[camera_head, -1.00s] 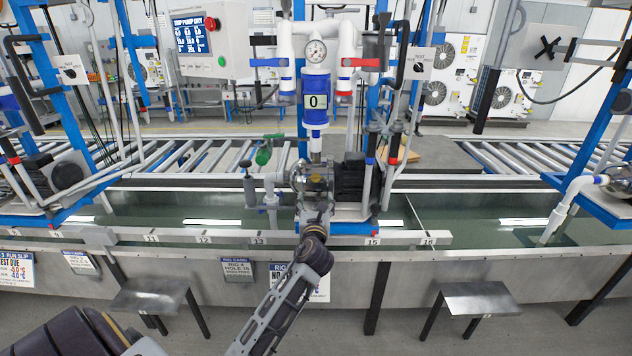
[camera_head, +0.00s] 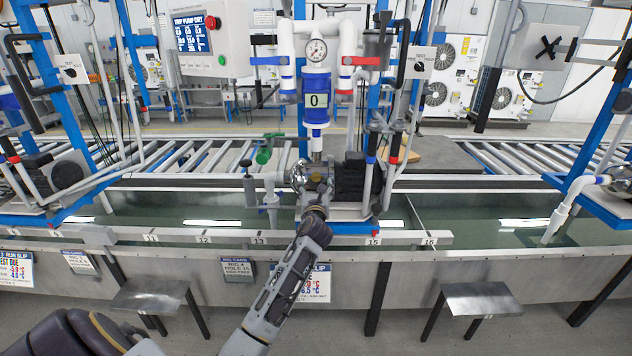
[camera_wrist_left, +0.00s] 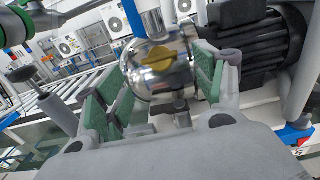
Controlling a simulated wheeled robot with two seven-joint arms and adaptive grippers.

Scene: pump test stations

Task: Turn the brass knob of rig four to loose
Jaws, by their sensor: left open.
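The brass knob (camera_wrist_left: 155,61) sits on the face of a shiny round pump housing (camera_wrist_left: 172,78) in the left wrist view. A dark handle-like part lies just below it. The housing (camera_head: 298,176) also shows in the head view at the foot of the middle rig, where my gripper hides the knob. My left gripper (camera_head: 318,188) is in front of the pump. In the wrist view its green-padded fingers (camera_wrist_left: 160,85) are open on either side of the knob, with nothing visibly held. I cannot tell how deep the fingers reach. My right gripper is not in view.
A black finned motor (camera_head: 349,178) stands right of the pump. A green-handled valve (camera_head: 264,153) and grey pipe stand to its left. A numbered rail (camera_head: 200,238) runs along the tank's front edge. A blue cylinder with a display (camera_head: 316,100) rises above. Two metal stools stand below.

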